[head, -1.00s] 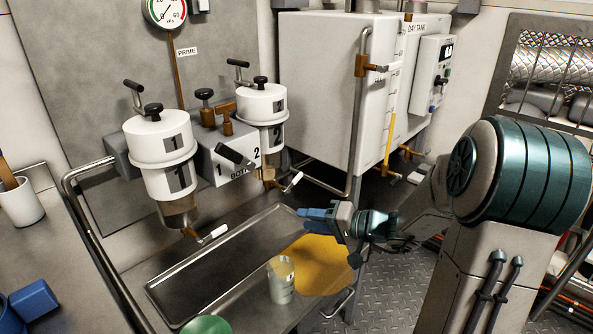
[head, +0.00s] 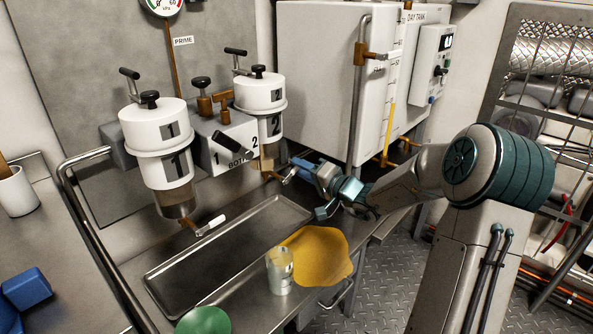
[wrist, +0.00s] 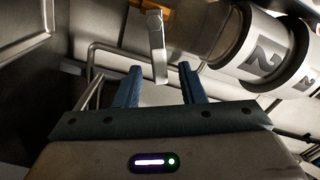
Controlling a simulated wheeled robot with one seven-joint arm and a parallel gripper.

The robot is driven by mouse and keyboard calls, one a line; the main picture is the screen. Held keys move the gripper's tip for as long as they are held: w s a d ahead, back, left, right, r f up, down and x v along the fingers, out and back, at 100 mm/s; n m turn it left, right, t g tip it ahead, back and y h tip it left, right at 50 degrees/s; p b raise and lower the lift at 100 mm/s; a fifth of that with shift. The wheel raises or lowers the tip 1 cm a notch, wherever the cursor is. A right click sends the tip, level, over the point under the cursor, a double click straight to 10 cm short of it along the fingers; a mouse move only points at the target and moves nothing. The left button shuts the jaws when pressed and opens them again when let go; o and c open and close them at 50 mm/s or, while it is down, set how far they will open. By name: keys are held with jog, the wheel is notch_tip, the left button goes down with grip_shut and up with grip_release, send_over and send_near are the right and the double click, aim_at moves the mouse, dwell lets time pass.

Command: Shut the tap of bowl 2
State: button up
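Bowl 2 (head: 259,95) is a white filter housing with a black "2", on the right of the pair. Its clear lower part and brown tap (head: 268,174) hang below. In the wrist view the tap's pale lever (wrist: 158,55) points down towards my gripper, its end between the two blue fingers. My gripper (head: 296,167) is open at the lever, with a gap visible on both sides of it. In the head view the fingers largely hide the lever. Bowl 2 also shows in the wrist view (wrist: 258,52), at the upper right.
Bowl 1 (head: 158,150) stands left, with its own white-handled tap (head: 210,225). Below lies a shallow metal tray (head: 160,281). A yellow cloth-like patch (head: 322,258), a clear beaker (head: 280,272) and a green round item (head: 204,321) are in front. The day tank (head: 315,80) stands behind.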

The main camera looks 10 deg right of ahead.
jog(key=shift+x, duration=1.2)
grip_shut()
jog(key=shift+f, duration=0.1)
jog(key=shift+w+d+f+m+b, duration=0.1)
jog(key=shift+f+m+b, duration=0.2)
jog(key=shift+m, duration=0.3)
jog(key=shift+f+m+b, duration=0.2)
jog(key=shift+m+b, duration=0.15)
jog(key=shift+m, duration=0.25)
jog(key=shift+d+f+m, duration=0.1)
jog(key=shift+f+m, duration=0.25)
jog(key=shift+m, duration=0.5)
jog(key=shift+f+m, duration=0.35)
jog(key=shift+m, duration=0.5)
jog(key=shift+f, duration=0.1)
